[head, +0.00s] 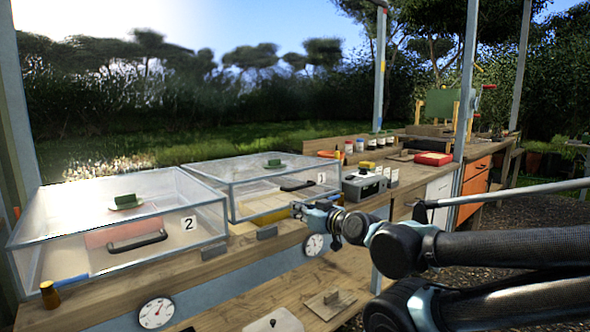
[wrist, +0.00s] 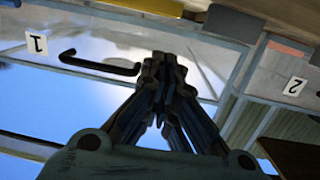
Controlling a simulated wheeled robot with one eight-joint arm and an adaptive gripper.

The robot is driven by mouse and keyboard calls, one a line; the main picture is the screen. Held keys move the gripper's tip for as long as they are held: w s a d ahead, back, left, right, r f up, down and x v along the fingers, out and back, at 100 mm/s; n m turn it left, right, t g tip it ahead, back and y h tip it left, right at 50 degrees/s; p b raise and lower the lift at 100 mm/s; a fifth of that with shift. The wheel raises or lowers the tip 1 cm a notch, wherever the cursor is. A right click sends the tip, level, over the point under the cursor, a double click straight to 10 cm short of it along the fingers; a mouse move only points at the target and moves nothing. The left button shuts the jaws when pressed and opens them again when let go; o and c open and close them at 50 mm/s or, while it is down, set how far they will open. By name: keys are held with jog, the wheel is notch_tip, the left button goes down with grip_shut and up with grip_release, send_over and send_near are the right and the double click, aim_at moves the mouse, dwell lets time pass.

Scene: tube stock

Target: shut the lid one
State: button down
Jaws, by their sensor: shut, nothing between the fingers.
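Lid one is a clear pane in a pale frame (head: 262,178) on the bench, with a "1" label (head: 321,178) and a dark bar handle (head: 297,185). I cannot tell from here how far it stands open. My gripper (head: 298,209) is shut and empty at the front right of this box, below the handle in the picture. In the wrist view my gripper's fingertips (wrist: 163,62) are together, close to the right end of the same handle (wrist: 100,64) in the picture. The "1" label (wrist: 37,43) shows left of it. Contact cannot be told.
A similar glazed box labelled "2" (head: 190,223) with its own handle (head: 137,241) stands to the left. A grey case (head: 364,185) stands right of box one. Dials (head: 156,312) are on the bench front. A brown bottle (head: 49,294) stands at the front left.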

jog(key=d+f+m+g+h, duration=0.4)
jog(key=d+f+h, duration=0.3)
jog(key=d+f, duration=0.5)
jog(key=s+d+f+m+g+h, duration=0.1)
jog(key=s+d+g+h, duration=0.15)
jog(key=d, duration=0.35)
notch_tip(320, 180, up, 38)
jog(key=f+n+g+h, duration=0.1)
jog(key=n+g+h, duration=0.1)
jog(key=n+g, duration=0.4)
send_over(298, 168)
jog(key=shift+m+g, duration=0.25)
jog(key=shift+m, duration=0.05)
notch_tip(298, 168, down, 13)
jog(key=shift+f, duration=0.2)
jog(key=shift+a, duration=0.1)
